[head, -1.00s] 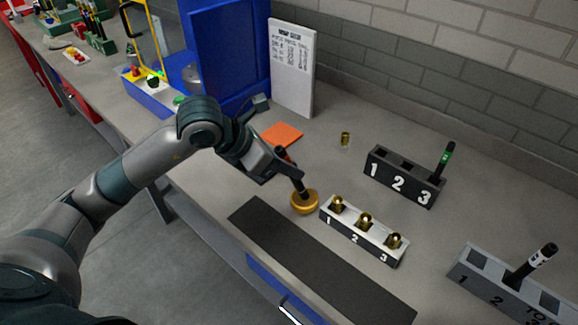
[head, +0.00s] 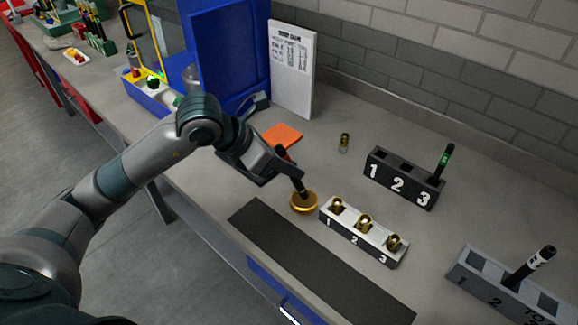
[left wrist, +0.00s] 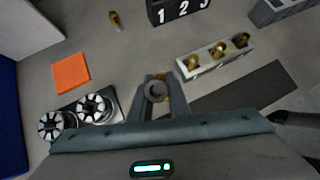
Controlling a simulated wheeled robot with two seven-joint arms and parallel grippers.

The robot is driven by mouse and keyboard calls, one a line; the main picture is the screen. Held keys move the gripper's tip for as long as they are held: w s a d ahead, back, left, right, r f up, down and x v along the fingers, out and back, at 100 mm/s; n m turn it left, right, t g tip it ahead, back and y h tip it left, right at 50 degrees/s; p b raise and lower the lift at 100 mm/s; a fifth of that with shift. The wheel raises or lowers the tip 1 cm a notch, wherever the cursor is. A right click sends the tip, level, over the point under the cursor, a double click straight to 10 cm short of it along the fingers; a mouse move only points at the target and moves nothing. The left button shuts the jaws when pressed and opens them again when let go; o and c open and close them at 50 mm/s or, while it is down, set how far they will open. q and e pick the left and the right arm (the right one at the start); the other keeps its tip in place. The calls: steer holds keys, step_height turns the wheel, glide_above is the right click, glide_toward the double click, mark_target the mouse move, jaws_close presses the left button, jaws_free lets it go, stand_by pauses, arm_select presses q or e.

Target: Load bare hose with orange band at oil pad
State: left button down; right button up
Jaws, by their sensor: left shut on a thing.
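My left gripper (head: 288,168) is shut on a dark hose (head: 299,187), held nearly upright and slightly tilted. The hose's lower end is at the round gold dish (head: 304,203); I cannot tell whether it touches the dish. In the left wrist view the hose's round grey end (left wrist: 156,91) shows between the fingers, with the gold dish mostly hidden behind. No orange band can be made out clearly on the held hose. An orange square pad (head: 283,135) lies flat behind the gripper. My right gripper is not in view.
A white rack (head: 355,240) holds three brass fittings. A black rack (head: 400,190) holds a green-banded hose (head: 444,160) in slot 3. A grey rack (head: 480,287) holds a white-banded hose (head: 530,266). A lone brass fitting (head: 344,142) stands behind. A dark mat (head: 320,265) lies in front.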

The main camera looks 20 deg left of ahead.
arm_select(q)
steer(key=shift+r+p, duration=1.35)
steer(key=shift+r, duration=1.7)
